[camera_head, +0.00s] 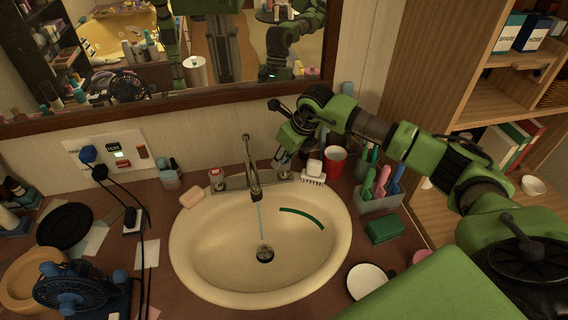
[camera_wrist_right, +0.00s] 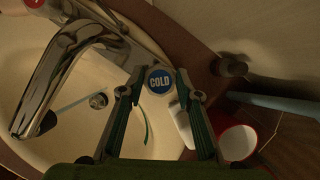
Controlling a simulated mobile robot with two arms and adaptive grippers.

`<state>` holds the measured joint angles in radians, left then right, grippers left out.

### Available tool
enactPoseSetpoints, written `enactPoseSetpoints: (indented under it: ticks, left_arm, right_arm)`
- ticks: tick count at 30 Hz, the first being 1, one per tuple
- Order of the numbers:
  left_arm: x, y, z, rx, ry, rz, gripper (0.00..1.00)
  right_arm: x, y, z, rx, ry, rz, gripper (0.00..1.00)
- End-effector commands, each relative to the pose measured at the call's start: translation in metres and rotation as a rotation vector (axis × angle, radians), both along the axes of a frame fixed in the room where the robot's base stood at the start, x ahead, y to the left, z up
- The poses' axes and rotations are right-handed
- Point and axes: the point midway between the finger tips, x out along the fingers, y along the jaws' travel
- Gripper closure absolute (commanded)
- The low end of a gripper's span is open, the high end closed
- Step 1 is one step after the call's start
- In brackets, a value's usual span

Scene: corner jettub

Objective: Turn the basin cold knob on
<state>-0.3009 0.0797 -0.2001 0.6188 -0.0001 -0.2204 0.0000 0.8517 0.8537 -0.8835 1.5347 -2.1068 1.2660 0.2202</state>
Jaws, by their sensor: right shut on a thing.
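The cold knob (camera_wrist_right: 159,82), with a round blue COLD cap, sits between the two fingers of my right gripper (camera_wrist_right: 160,74) in the right wrist view. My right gripper (camera_head: 281,156) reaches down at the back right of the basin in the head view and is shut on the knob, largely hiding it there. The chrome faucet (camera_head: 252,170) stands at the back of the cream basin (camera_head: 190,262). A thin bluish stream of water (camera_head: 261,220) falls from its spout toward the drain (camera_head: 264,254). My left gripper is not in view.
The red-capped hot knob (camera_head: 215,176) is left of the faucet. A white brush (camera_head: 313,178), a red cup (camera_head: 334,160) and a grey caddy (camera_head: 378,200) stand close on the right. A mirror (camera_head: 215,50) hangs behind. A green curved strip (camera_head: 302,215) shows in the basin.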

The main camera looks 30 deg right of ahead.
Motion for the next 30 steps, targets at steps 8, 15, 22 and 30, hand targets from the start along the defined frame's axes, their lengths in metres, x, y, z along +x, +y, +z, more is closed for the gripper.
enactPoseSetpoints:
  ticks: [8,15,22,30]
  left_arm:
    - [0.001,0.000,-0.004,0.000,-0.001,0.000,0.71]
    - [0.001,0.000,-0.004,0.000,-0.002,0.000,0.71]
    - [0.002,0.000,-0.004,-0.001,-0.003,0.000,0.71]
    - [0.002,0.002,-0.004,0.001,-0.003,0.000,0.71]
  right_arm:
    - [0.001,0.000,0.002,0.000,-0.004,0.045,0.90]
    - [0.001,0.000,0.002,0.001,-0.004,0.043,0.52]
    - [0.000,0.000,0.001,0.000,-0.002,0.043,0.52]
    - [-0.006,-0.003,0.018,-0.001,-0.005,0.043,0.52]
